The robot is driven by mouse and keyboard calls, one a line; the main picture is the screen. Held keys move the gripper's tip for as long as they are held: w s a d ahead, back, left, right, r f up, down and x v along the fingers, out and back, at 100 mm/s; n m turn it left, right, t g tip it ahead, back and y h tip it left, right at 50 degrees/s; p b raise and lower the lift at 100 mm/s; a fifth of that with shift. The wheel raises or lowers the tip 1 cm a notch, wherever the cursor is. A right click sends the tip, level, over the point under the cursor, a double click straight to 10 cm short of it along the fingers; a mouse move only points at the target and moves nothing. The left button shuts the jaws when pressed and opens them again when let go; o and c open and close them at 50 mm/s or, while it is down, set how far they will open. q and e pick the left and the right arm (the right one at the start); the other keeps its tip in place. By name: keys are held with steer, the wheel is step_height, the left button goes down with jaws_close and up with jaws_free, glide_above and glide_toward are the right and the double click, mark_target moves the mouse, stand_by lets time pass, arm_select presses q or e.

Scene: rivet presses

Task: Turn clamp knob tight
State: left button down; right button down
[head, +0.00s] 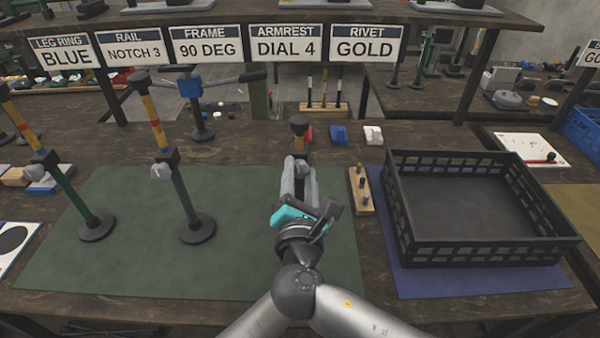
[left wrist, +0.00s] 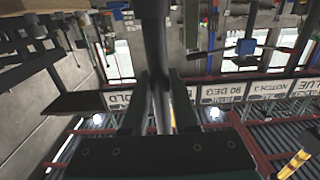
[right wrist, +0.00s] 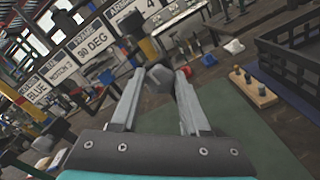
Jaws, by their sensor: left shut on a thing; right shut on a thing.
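The post worked on stands in the middle of the head view, with its black cap (head: 299,121) showing and most of it hidden behind my arms. My right gripper (head: 299,163), with a teal band, is at its clamp. In the right wrist view its fingers (right wrist: 158,100) are shut on the grey clamp knob (right wrist: 160,78), below a yellow tube (right wrist: 130,20). My left gripper (left wrist: 158,105) is shut on the dark post (left wrist: 154,45), which passes between its fingers. In the head view it is largely hidden behind my arms. How tight the knob is cannot be seen.
Two similar posts with yellow tubes stand left on the green mat (head: 110,265); the nearer base (head: 197,232) is close to my arms. A black crate (head: 480,250) stands right on a blue mat. A wooden peg block (head: 361,190) lies between. Signs hang along the shelf behind.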

steer(key=shift+m, duration=0.6)
steer(key=shift+c, duration=1.9)
jaws_free()
steer(key=s, duration=1.2)
steer(key=shift+a, duration=0.1)
arm_select(q)
steer(key=c, duration=0.6)
jaws_free()
